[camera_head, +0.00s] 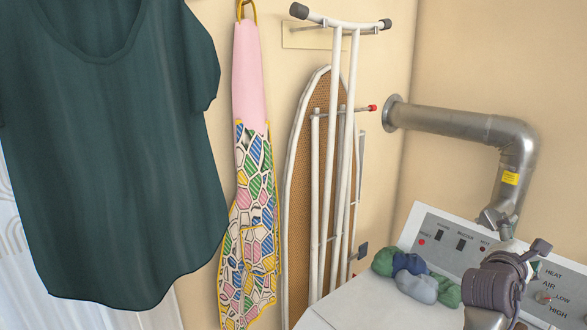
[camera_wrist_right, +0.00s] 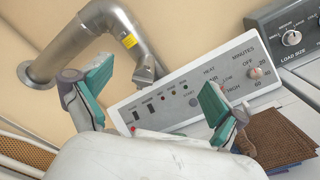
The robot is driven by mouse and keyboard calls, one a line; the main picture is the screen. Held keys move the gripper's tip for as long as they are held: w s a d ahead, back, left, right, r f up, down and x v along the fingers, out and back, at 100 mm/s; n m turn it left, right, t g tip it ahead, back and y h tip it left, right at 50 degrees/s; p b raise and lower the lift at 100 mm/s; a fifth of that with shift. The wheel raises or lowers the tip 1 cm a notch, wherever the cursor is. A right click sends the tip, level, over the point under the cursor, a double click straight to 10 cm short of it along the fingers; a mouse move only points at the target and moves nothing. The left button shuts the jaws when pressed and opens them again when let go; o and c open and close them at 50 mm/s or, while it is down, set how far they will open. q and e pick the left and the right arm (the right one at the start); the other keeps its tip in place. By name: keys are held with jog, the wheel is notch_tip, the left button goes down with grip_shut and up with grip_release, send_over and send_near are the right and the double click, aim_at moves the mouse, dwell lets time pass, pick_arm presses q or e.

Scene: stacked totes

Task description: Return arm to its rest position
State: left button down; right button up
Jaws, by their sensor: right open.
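My right arm comes in at the bottom right of the head view, over the white dryer. My right gripper (camera_head: 517,250) is in front of the dryer's control panel (camera_head: 440,243). In the right wrist view the gripper (camera_wrist_right: 152,100) shows two teal-padded fingers spread wide apart, with nothing between them. The dryer panel (camera_wrist_right: 180,88) shows behind and between the fingers. My left gripper is not in view.
Rolled green and blue cloths (camera_head: 415,279) lie on the dryer top. A silver duct (camera_head: 450,123) runs from the wall to behind the dryer. An ironing board (camera_head: 310,150), a patterned cloth (camera_head: 250,200) and a dark green shirt (camera_head: 115,150) hang left. A brown cloth (camera_wrist_right: 278,138) lies right in the wrist view.

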jog(key=s+a+f+m+g+y, duration=0.1)
jog(key=s+a+f+m+y, duration=0.4)
jog(key=f, duration=0.6)
jog(key=s+a+f+m+g+y, duration=0.1)
jog(key=s+a+f+m+y, duration=0.1)
jog(key=s+a+f, duration=0.7)
jog(key=s+a+f+m+g+y, duration=0.35)
jog(key=s+a+f, duration=0.35)
jog(key=s, duration=0.3)
jog(key=s+a+f+m+g+y, duration=0.2)
jog(key=s+a+f+m+y, duration=0.3)
jog(key=s, duration=0.4)
notch_tip(320, 180, down, 31)
jog(key=s+a+n+g+h+b, duration=0.1)
jog(key=n+g+h+b, duration=0.1)
jog(key=b, duration=0.4)
pick_arm(q)
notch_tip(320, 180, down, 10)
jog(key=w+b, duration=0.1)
jog(key=b, duration=0.3)
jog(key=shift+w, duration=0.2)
pick_arm(e)
jog(key=s+d+f, duration=0.3)
jog(key=s+f, duration=1.4)
jog(key=f, duration=0.4)
jog(key=shift+g, duration=0.35)
